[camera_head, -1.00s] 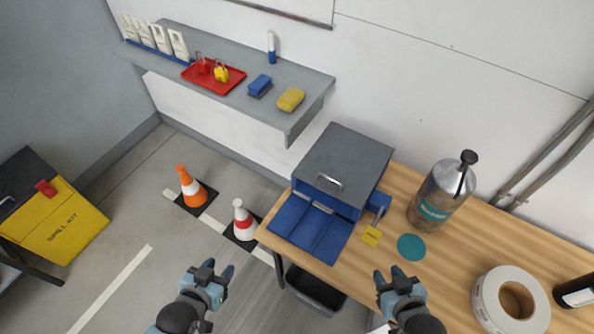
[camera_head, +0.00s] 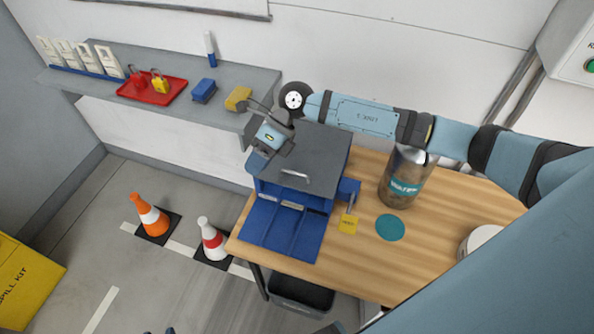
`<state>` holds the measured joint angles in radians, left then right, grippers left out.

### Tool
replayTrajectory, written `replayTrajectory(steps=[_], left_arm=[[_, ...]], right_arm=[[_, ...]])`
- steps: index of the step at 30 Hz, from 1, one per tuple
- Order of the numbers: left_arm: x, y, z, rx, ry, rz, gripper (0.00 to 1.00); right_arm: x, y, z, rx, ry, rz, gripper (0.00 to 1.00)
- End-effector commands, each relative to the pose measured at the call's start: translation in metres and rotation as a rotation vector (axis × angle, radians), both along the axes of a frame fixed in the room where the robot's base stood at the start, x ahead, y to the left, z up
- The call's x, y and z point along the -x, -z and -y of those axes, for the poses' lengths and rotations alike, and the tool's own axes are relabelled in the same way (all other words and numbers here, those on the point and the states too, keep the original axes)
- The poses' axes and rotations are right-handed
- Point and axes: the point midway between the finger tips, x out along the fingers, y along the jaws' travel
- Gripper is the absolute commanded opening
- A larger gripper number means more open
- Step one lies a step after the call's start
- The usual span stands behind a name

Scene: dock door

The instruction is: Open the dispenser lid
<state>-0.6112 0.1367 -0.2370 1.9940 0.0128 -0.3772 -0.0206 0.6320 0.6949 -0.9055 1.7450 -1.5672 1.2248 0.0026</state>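The dispenser is a blue box with a grey lid (camera_head: 318,160) on the wooden bench, with a silver handle (camera_head: 296,174) at the lid's front edge. The lid looks closed. Blue open bays (camera_head: 280,228) lie in front of it. My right gripper (camera_head: 256,158) is over the lid's left side, left of the handle, pointing downward. Its fingertips are small and partly hidden, so I cannot tell their opening or whether they touch the lid. Only a tip of my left gripper (camera_head: 170,330) shows at the bottom edge.
A steel bottle (camera_head: 406,180) stands right of the dispenser, partly behind my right arm. A wall shelf (camera_head: 215,110) holding small items is close behind the gripper. Cones (camera_head: 150,214) stand on the floor.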

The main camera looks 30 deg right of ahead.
Motion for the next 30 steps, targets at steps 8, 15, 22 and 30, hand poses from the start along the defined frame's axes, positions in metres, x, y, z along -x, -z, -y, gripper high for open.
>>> replayTrajectory(steps=[8, 15, 22, 30], left_arm=[[0.001, 0.006, -0.001, -0.001, 0.001, -0.002, 0.43], [0.001, 0.002, -0.002, -0.002, 0.0, -0.003, 0.43], [0.002, -0.005, -0.002, -0.004, 0.0, -0.004, 0.43], [0.002, -0.011, -0.002, -0.004, 0.0, -0.005, 0.43]], right_arm=[[-0.046, -0.003, 0.124, 0.553, -0.078, 0.055, 0.36], [-0.046, 0.013, 0.135, 0.612, -0.082, 0.047, 0.36], [-0.039, 0.059, 0.128, 0.609, -0.081, 0.046, 0.36], [-0.033, 0.109, 0.12, 0.608, -0.081, 0.049, 0.36]])
